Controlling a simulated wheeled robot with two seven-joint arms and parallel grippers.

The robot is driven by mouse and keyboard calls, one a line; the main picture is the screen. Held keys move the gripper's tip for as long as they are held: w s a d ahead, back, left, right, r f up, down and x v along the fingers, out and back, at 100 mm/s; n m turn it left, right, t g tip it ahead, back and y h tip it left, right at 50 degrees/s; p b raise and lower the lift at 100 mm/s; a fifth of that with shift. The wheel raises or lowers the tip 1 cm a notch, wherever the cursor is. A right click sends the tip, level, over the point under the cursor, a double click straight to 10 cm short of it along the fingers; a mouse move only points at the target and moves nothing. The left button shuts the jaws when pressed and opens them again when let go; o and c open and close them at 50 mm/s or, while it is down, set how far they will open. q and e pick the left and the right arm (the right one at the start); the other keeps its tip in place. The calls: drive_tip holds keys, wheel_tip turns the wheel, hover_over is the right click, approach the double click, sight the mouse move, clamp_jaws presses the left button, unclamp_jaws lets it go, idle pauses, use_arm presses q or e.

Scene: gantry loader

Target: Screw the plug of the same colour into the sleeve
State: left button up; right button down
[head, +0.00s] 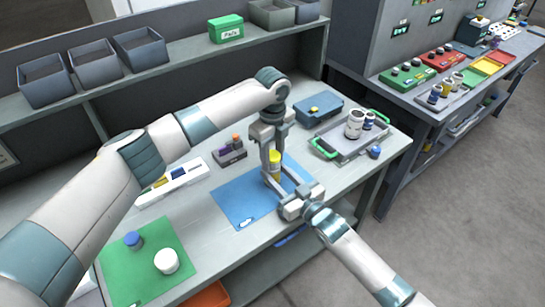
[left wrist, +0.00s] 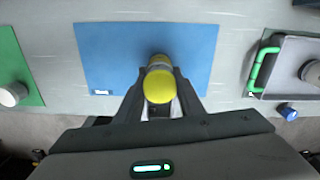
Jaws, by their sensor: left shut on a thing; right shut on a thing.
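A yellow piece (head: 275,161) stands upright between my two grippers, above the blue mat (head: 235,204). In the left wrist view its round yellow end (left wrist: 160,87) faces the camera, with a greyish body just beyond it. My left gripper (head: 268,160) reaches down from above and is shut on the yellow piece. My right gripper (head: 279,178) comes from the lower right and is shut on the lower part of the same upright stack. The fingers hide where plug and sleeve meet, so I cannot tell how they are joined.
A green mat (head: 127,262) holds a blue piece (head: 133,240) and a white jar (head: 166,261). Behind are a white rack (head: 195,178) and a purple block (head: 230,156). A green-handled tray (head: 340,149) with jars, a blue box (head: 318,109) and a blue cap (head: 375,152) stand right.

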use_arm(q)
drive_tip(key=m, duration=0.4)
drive_tip(key=shift+a+f+m, duration=0.2)
drive_tip(key=shift+f+m, duration=0.05)
drive_tip(key=shift+m, duration=0.05)
drive_tip(key=m, duration=0.8)
drive_tip(key=shift+m, duration=0.3)
drive_tip(key=m, duration=0.5)
drive_tip(key=shift+s+f, duration=0.1)
drive_tip(key=shift+f, duration=0.05)
drive_tip(key=o, duration=1.2)
drive_tip(key=shift+c, duration=0.2)
drive_tip(key=shift+d, duration=0.1)
